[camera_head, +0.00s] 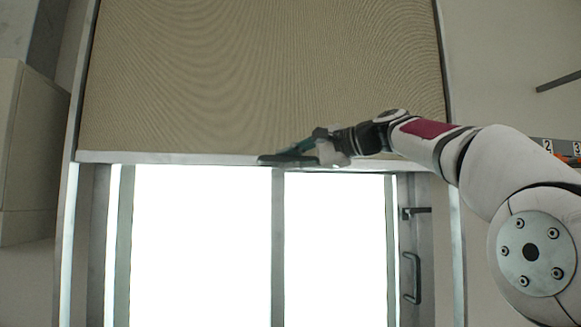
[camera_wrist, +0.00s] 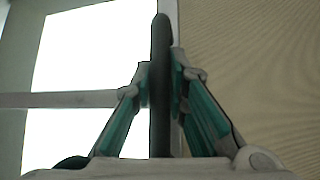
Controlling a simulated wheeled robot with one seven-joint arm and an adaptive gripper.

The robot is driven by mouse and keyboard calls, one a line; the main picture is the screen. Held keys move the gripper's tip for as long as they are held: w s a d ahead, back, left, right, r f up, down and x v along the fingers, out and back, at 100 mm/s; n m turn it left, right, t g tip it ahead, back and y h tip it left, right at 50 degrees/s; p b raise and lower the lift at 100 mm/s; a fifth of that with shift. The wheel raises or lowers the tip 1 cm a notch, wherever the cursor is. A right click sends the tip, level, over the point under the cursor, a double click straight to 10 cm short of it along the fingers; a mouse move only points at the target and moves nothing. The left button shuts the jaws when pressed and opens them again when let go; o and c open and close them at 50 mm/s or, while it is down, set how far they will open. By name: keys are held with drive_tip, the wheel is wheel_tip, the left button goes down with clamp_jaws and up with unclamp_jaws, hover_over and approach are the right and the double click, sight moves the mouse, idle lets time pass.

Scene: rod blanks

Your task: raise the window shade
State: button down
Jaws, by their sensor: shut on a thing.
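The beige window shade (camera_head: 265,75) covers the upper part of the window, and its pale bottom bar (camera_head: 170,158) runs level across the frame. A dark handle (camera_head: 275,159) sits at the middle of the bar. My gripper (camera_head: 312,150) reaches in from the right and is shut on this handle. In the wrist view the dark handle (camera_wrist: 160,80) stands upright in the picture between the two green-sided fingers of my gripper (camera_wrist: 163,85). The shade fabric (camera_wrist: 250,60) lies to its right and the bright glass to its left. The fingers hide part of the handle.
Bright window glass (camera_head: 200,240) with a vertical mullion (camera_head: 278,240) shows below the bar. A window handle (camera_head: 412,278) is at the lower right of the frame. A pale cabinet (camera_head: 30,150) stands at left. Numbered tags (camera_head: 548,147) and a dark rod (camera_head: 560,81) are on the right.

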drive_tip(key=c, duration=1.6)
unclamp_jaws()
drive_tip(key=shift+o, duration=0.2)
drive_tip(key=v, duration=1.2)
drive_tip(key=shift+s+f, duration=0.1)
